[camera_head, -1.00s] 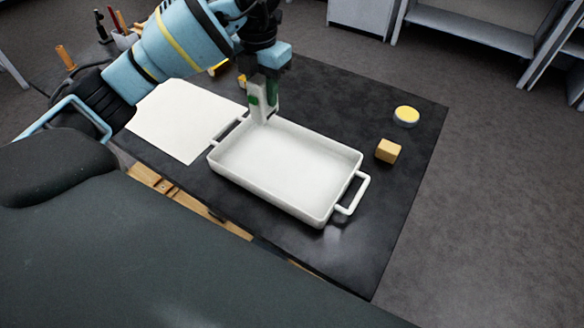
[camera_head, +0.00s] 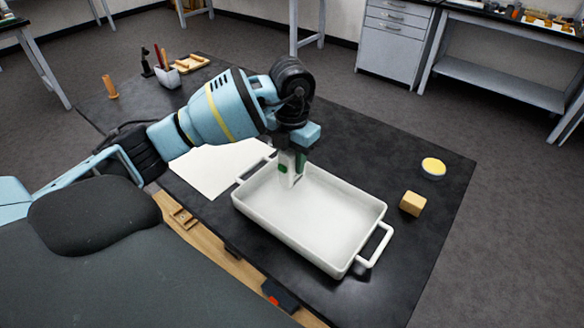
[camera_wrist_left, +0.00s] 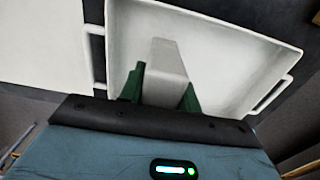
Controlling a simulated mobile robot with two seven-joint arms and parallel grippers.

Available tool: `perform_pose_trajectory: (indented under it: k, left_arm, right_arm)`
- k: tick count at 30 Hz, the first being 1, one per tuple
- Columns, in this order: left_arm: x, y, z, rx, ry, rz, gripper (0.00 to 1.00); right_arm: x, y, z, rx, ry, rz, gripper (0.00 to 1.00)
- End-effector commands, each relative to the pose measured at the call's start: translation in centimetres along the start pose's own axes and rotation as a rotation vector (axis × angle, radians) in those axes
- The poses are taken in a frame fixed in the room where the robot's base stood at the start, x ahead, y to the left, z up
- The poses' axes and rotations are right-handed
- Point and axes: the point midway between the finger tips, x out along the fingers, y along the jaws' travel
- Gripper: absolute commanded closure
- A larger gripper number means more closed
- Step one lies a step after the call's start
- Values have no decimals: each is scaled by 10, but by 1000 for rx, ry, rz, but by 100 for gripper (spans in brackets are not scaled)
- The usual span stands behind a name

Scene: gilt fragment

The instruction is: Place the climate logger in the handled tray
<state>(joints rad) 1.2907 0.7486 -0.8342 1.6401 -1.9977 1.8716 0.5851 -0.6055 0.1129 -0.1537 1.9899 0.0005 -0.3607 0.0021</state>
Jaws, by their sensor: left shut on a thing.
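The climate logger, a pale grey-white block, is held in my left gripper (camera_head: 291,168). It shows best in the left wrist view as a light block (camera_wrist_left: 166,72) between the green fingertips. The white handled tray (camera_head: 310,252) lies on the dark table, with a handle at each end. My left gripper points down over the tray's far left corner, with the logger's lower end inside the rim outline. I cannot tell whether the logger touches the tray floor. The tray also fills much of the left wrist view (camera_wrist_left: 235,60). My right gripper is not in view.
A wooden block (camera_head: 413,203) and a round yellow-topped tin (camera_head: 433,168) stand right of the tray. A white sheet (camera_head: 212,168) lies to its left. A pen holder (camera_head: 168,76) and wooden items are at the far left. The dark table (camera_head: 385,155) is bare behind the tray.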

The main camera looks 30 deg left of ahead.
Motion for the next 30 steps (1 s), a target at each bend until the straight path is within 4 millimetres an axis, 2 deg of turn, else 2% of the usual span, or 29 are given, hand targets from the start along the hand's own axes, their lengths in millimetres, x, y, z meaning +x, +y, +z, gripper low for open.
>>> perform_pose_trajectory:
  k: [6, 19, 20, 21, 24, 30]
  left_arm:
    - [28, 0, -1, 0, 2, -1, 93]
    - [34, 0, 0, 0, 1, 0, 93]
    - [34, 0, 0, 0, 1, 0, 64]
    - [34, 0, 0, 0, 1, 0, 58]
    - [33, 0, 0, 0, 1, 0, 46]
    - [33, 0, 0, 0, 1, 0, 46]
  right_arm:
    - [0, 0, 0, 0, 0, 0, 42]
    - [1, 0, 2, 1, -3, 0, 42]
    - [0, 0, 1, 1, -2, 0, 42]
    - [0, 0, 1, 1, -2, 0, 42]
    - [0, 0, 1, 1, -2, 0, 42]
    - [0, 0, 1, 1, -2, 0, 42]
